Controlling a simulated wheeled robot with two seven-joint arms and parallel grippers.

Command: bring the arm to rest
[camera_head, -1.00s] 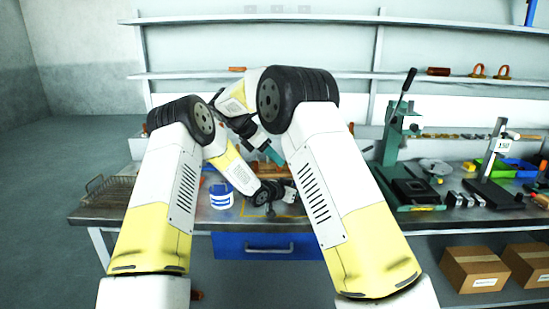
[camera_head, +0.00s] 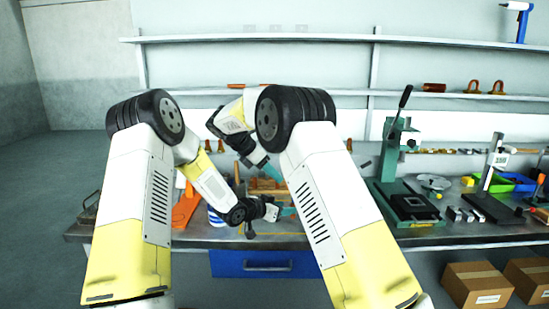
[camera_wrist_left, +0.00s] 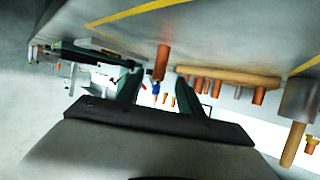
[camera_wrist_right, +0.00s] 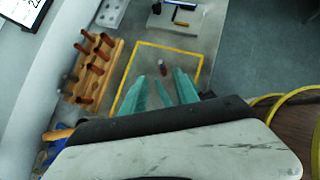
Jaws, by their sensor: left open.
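My left gripper (camera_head: 278,211) is the lower one in the head view, at the front part of the bench. In the left wrist view my left gripper (camera_wrist_left: 160,74) has its two dark green fingers apart, with the bench tilted across the top; a copper-coloured peg (camera_wrist_left: 161,62) shows between the fingertips, apparently beyond them. My right gripper (camera_head: 268,170) is above and behind it, partly hidden by my right arm.
A wooden rack with several copper pegs (camera_wrist_right: 96,66) stands beside the outline. A blue-and-white container (camera_head: 214,217) and an orange object (camera_head: 185,208) are close behind my left forearm. A green press (camera_head: 392,170) stands to the right. Cardboard boxes (camera_head: 477,284) sit below.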

